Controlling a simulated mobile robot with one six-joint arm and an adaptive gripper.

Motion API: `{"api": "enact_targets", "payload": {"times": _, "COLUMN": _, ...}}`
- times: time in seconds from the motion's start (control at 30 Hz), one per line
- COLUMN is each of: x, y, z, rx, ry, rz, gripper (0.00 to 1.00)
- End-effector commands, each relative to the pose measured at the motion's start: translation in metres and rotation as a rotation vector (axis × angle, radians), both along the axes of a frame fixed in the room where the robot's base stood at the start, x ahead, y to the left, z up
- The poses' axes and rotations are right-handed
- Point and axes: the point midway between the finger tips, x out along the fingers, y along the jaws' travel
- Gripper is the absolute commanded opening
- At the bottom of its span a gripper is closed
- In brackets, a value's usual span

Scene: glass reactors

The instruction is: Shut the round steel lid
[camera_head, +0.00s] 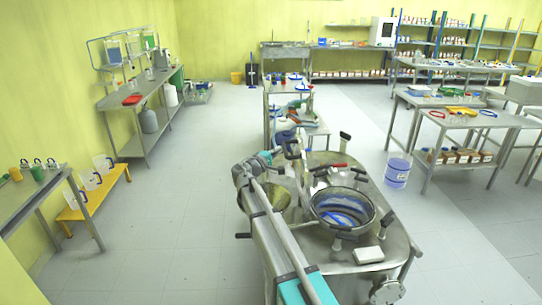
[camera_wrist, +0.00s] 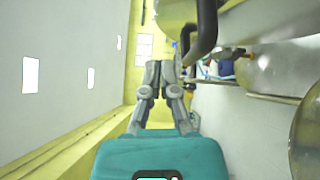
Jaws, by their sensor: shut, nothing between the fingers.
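The reactor (camera_head: 322,262) has a round steel-rimmed opening (camera_head: 342,224) in its top, with blue showing inside. A conical, yellow-tinted metal piece (camera_head: 264,201) stands left of the opening; it looks like the round steel lid swung up, but my arm partly covers it. My gripper (camera_wrist: 163,66) is shut and empty, its fingers close together in the wrist view. A thick black curved handle (camera_wrist: 207,32) is just right of the fingertips there, apart from them as far as I can tell. In the head view my gripper is small beside the upper left of the reactor.
Black clamp knobs (camera_head: 336,243) ring the opening. A small white box (camera_head: 368,255) lies on the reactor top. A bucket (camera_head: 397,170) stands behind right. A shelved cart (camera_head: 288,88) is just behind the reactor.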

Motion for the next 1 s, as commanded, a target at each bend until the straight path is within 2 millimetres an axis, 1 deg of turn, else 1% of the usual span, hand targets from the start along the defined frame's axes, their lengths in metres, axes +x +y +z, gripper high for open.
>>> {"api": "enact_targets", "payload": {"times": 0.03, "x": 0.007, "y": -0.006, "z": 0.001, "rx": 0.000, "ry": 0.000, "rz": -0.002, "gripper": 0.00}}
{"api": "enact_targets", "payload": {"times": 0.2, "x": 0.024, "y": -0.024, "z": 0.004, "rx": 0.000, "ry": 0.000, "rz": -0.002, "gripper": 0.00}}
{"api": "enact_targets", "payload": {"times": 0.3, "x": 0.020, "y": -0.039, "z": 0.005, "rx": 0.000, "ry": 0.000, "rz": -0.002, "gripper": 0.00}}
{"api": "enact_targets", "payload": {"times": 0.5, "x": 0.020, "y": -0.055, "z": 0.007, "rx": 0.000, "ry": 0.000, "rz": -0.001, "gripper": 0.00}}
{"api": "enact_targets", "payload": {"times": 0.7, "x": 0.021, "y": -0.061, "z": 0.007, "rx": 0.000, "ry": 0.000, "rz": 0.000, "gripper": 0.00}}
{"api": "enact_targets", "payload": {"times": 1.0, "x": 0.021, "y": -0.060, "z": 0.007, "rx": 0.000, "ry": 0.000, "rz": 0.000, "gripper": 0.00}}
